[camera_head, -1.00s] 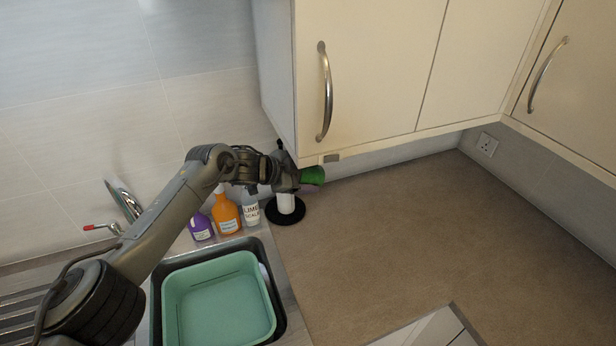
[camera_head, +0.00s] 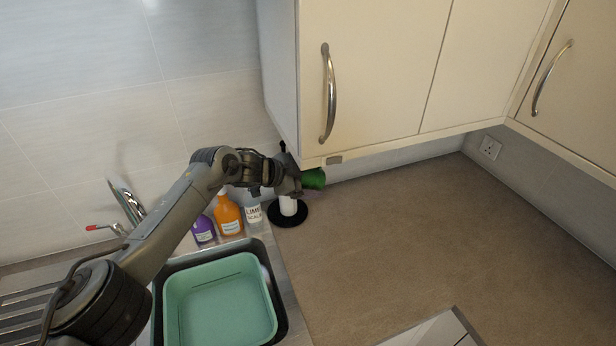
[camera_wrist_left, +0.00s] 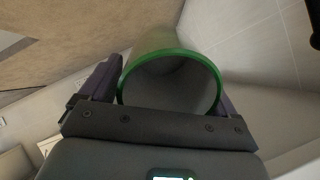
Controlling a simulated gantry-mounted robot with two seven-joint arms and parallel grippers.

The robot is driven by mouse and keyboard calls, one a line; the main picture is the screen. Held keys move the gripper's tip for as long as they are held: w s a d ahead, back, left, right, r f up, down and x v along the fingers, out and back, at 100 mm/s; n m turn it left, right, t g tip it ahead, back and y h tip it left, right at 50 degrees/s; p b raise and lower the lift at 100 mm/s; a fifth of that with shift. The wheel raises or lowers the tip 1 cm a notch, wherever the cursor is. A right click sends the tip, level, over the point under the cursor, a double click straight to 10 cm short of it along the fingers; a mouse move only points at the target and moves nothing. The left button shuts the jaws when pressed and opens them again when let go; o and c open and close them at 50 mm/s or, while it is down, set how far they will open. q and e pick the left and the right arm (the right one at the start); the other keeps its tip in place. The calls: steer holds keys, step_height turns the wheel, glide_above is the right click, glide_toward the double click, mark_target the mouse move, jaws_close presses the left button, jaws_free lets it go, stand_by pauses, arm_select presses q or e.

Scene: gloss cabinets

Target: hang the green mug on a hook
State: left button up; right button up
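The green mug (camera_head: 314,179) is in my left gripper (camera_head: 295,182), just below the bottom front edge of the wall cabinet. In the left wrist view the mug (camera_wrist_left: 172,54) sits between the two fingers of the left gripper (camera_wrist_left: 165,88), with its round opening facing the camera. The fingers are closed around its sides. The mug's handle is not visible. No hook can be made out clearly; a small grey block (camera_head: 334,160) shows on the cabinet's lower edge. My right gripper is not in view.
A white roll on a black round base (camera_head: 288,216) stands below the gripper. Purple (camera_head: 203,230), orange (camera_head: 228,214) and white (camera_head: 252,211) bottles stand beside it. A green basin (camera_head: 219,257) sits in the sink. The brown worktop (camera_head: 420,230) to the right is clear.

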arm_select(q)
steer(key=shift+o, duration=0.6)
steer(key=shift+a, duration=0.1)
steer(key=shift+s+a+r, duration=0.25)
steer(key=shift+s+a, duration=0.05)
steer(key=shift+a, duration=0.1)
steer(key=b+v, duration=0.3)
steer(key=v, duration=0.6)
steer(key=shift+r, duration=0.25)
steer(key=shift+s, duration=0.2)
steer(key=s+d+b, duration=0.1)
steer(key=s+d, duration=0.4)
steer(key=s, duration=0.8)
steer(key=shift+b, duration=0.4)
